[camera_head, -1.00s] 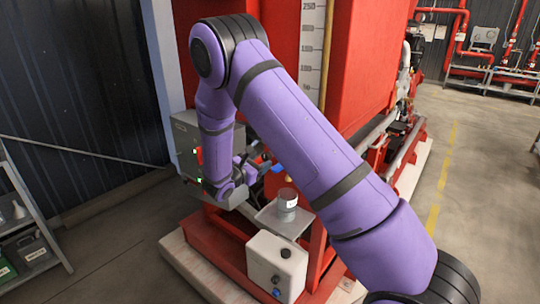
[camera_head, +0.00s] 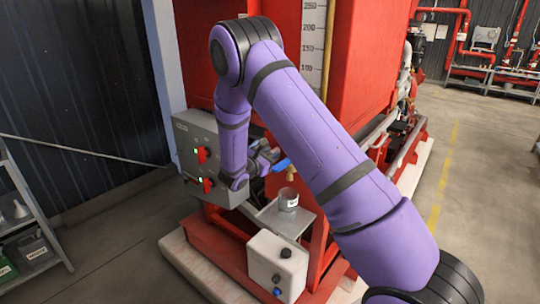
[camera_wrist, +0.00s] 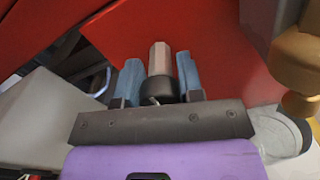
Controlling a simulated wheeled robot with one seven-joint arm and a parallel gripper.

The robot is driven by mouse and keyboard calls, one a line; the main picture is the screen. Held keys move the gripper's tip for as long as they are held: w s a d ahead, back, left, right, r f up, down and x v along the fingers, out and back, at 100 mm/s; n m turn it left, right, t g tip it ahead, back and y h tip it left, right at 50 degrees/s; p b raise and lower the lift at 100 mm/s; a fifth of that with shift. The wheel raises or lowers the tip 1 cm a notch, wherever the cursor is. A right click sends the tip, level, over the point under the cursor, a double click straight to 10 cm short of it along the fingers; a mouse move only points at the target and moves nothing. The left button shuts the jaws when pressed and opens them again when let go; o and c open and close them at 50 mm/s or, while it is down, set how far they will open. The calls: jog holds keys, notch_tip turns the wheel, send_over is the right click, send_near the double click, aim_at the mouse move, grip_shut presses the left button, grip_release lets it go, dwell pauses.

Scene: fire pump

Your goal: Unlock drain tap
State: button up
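In the wrist view brass fittings (camera_wrist: 302,62) stand at the upper right, outside my fingers. In the wrist view the two blue-grey fingers of my gripper (camera_wrist: 160,82) are apart. A pale faceted pin (camera_wrist: 160,58) with a black round base shows between them, with narrow gaps on both sides. The lever cannot be made out in the wrist view.
A grey control box (camera_head: 196,140) with red switches stands left of my forearm. The cup (camera_head: 288,201) sits on a metal shelf (camera_head: 268,215) above a white container (camera_head: 276,262). The red tank (camera_head: 376,60) rises behind. Open floor lies at the right.

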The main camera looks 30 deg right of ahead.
jog(key=shift+n, duration=0.3)
jog(key=n, duration=0.9)
jog(key=shift+w+a+n, duration=0.1)
jog(key=shift+w+n, duration=0.05)
jog(key=shift+n, duration=0.25)
jog(key=n, duration=0.9)
jog(key=shift+f, duration=0.1)
jog(key=shift+n, duration=0.4)
jog(key=o, duration=0.9)
